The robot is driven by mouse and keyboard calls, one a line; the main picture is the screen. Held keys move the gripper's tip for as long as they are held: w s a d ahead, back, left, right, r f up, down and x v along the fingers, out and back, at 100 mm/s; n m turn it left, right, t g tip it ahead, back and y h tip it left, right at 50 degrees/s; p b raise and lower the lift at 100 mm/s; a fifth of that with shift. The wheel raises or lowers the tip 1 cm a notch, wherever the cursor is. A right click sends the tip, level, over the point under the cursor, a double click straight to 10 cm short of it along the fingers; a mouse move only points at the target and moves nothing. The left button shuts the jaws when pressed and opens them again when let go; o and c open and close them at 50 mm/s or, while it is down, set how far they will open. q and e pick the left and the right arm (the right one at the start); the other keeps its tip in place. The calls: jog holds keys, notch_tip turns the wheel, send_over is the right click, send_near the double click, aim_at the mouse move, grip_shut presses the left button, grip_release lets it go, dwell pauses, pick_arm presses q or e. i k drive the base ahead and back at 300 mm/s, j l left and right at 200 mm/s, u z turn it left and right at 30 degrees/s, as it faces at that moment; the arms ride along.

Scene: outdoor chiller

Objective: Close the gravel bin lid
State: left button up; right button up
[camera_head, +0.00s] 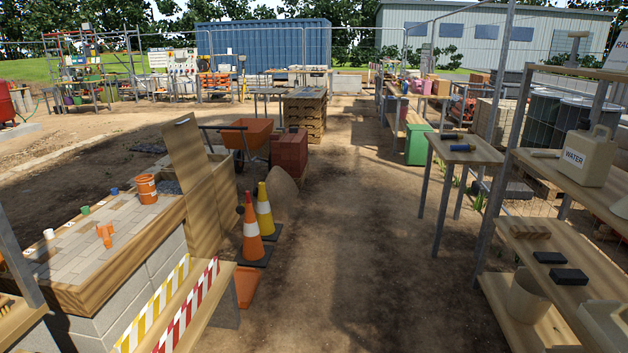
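What looks like the gravel bin (212,212) is a wooden box at the left, beyond the paved bench. A wooden panel (185,152), which appears to be its lid, stands raised and tilted up at the box. A small grey piece, perhaps a handle, is near its top edge. Dark grey gravel (168,187) shows beside the orange bucket, below the panel. Neither of my grippers is in view.
An orange bucket (146,189) and small cups stand on the paved bench (120,228). Two traffic cones (251,233) stand right of the bin. A wheelbarrow (246,134) and bricks (290,153) are behind. The central dirt path (345,230) is clear; shelves (575,235) line the right.

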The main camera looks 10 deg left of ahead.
aim_at(182, 137)
jog(key=i, duration=1.45)
jog(key=i+u, duration=0.3)
jog(key=i, duration=0.35)
jog(key=i+u, duration=0.3)
jog(key=i, duration=0.4)
jog(key=i+z, duration=0.25)
jog(key=z, duration=0.2)
jog(key=i+j+z, duration=0.1)
jog(key=i+z, duration=0.15)
jog(key=z, duration=8)
